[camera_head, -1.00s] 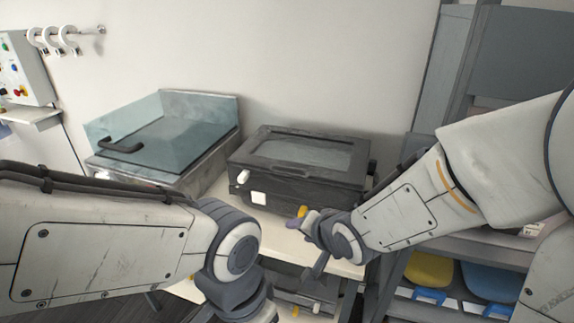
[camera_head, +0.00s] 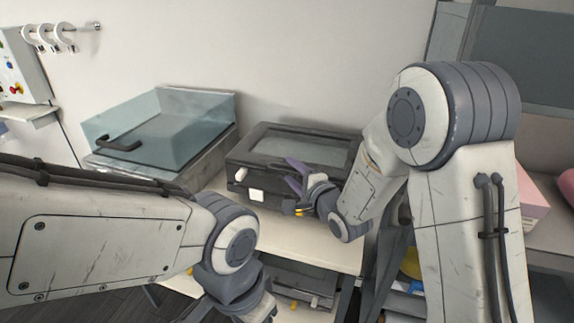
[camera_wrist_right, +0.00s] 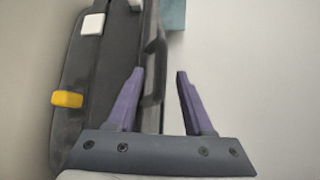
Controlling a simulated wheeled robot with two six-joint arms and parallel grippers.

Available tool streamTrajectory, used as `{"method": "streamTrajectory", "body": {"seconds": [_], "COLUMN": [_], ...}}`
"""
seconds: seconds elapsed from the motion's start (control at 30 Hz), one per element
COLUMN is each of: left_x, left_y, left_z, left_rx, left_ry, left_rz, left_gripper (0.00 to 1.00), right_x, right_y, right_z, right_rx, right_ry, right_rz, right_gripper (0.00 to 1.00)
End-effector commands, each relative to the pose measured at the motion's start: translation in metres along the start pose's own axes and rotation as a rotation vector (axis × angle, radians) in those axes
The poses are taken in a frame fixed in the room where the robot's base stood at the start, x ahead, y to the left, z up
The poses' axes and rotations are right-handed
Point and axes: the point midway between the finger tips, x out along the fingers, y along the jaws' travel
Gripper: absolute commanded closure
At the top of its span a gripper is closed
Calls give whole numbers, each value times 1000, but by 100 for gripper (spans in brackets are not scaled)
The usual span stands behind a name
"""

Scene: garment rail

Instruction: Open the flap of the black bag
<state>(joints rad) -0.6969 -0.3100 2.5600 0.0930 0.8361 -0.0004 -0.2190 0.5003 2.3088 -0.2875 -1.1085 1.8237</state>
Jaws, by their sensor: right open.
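The black bag (camera_head: 250,145) is a dark, box-shaped case on a pale table. Its top flap (camera_head: 275,146) lies flat and closed, with a grey window panel. White clips (camera_head: 257,195) sit at its left front, and a yellow latch (camera_wrist_right: 67,99) shows in the right wrist view. In the wrist view the open fingers (camera_wrist_right: 160,72) straddle the bag's edge; contact cannot be told.
A clear-lidded metal box (camera_head: 165,130) with a black handle stands left of the bag. A wall is close behind. A grey shelf (camera_head: 555,235) with a pink box (camera_head: 533,205) stands at the right. The table's front (camera_head: 290,238) is bare.

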Motion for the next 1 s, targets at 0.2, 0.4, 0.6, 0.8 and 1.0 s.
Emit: {"method": "streamTrajectory", "body": {"seconds": [0.2, 0.4, 0.6, 0.8, 1.0], "left_x": [-7, -7, -7, -7, -7], "left_y": [0, 0, 0, 0, 0], "left_z": [0, 0, 0, 0, 0], "left_rx": [0, 0, 0, 0, 0], "left_ry": [0, 0, 0, 0, 0], "left_rz": [0, 0, 0, 0, 0], "left_gripper": [45, 45, 45, 45, 45], "right_x": [26, 31, 31, 31, 31], "right_y": [0, 0, 0, 0, 0], "right_z": [0, 0, 0, 0, 0], "right_rx": [0, 0, -1, -1, -1], "right_ry": [0, 0, 0, 0, 0], "right_rz": [2, 0, 1, 1, 1], "right_gripper": [48, 48, 64, 100, 100]}}
